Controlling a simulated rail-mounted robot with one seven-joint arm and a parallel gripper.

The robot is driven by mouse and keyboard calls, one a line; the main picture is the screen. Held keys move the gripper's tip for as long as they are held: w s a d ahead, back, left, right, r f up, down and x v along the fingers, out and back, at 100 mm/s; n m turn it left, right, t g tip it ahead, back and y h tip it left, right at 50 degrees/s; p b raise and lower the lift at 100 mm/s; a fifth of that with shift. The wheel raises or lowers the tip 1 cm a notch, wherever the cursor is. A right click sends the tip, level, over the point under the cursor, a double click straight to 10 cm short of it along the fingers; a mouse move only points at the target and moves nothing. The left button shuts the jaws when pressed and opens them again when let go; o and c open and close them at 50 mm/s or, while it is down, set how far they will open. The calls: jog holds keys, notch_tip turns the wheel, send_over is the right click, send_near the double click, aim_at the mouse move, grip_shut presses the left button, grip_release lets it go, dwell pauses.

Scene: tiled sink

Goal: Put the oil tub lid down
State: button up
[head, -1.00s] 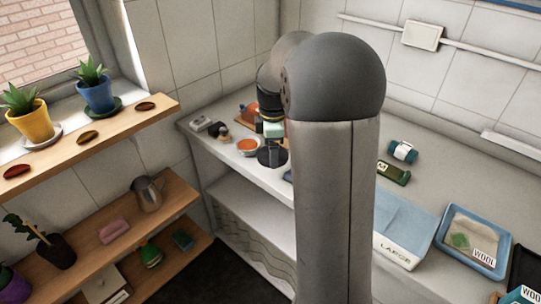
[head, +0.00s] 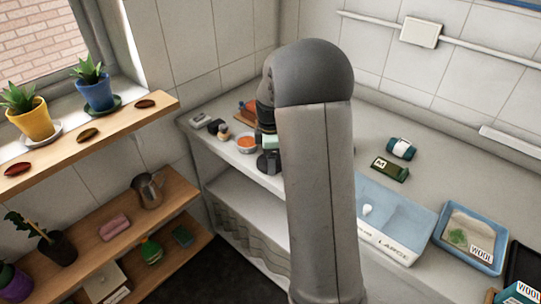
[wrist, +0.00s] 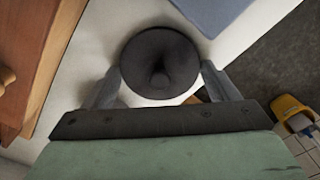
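The oil tub lid, a dark round disc with a central knob, sits between the two grey fingers of my gripper (wrist: 161,72) in the wrist view, and the fingertips meet its rim on both sides. The lid (wrist: 158,45) faces the wrist camera over a pale surface. In the head view my gripper (head: 270,158) is small and dark near the counter's front edge, partly hidden by my arm. Whether the lid touches the counter cannot be told. I cannot make out the oil tub itself.
A bowl with orange contents (head: 246,143) stands left of my gripper. A wooden board (wrist: 45,60) lies close to the lid.

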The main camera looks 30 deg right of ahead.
jog(key=o, duration=0.3)
notch_tip(320, 180, up, 12)
jog(key=f, duration=0.1)
jog(key=s+a+r+m, duration=0.2)
jog(key=s+a+m, duration=0.1)
jog(key=s+a, duration=0.2)
jog(key=s+a+f+m, duration=0.3)
jog(key=s+a+m, duration=0.2)
jog(key=s, duration=0.6)
jog(key=s+a+f+m, duration=0.3)
jog(key=s+a+m, duration=0.2)
jog(key=s, duration=0.6)
jog(key=shift+a+f, duration=0.4)
jog(key=shift+a, duration=0.05)
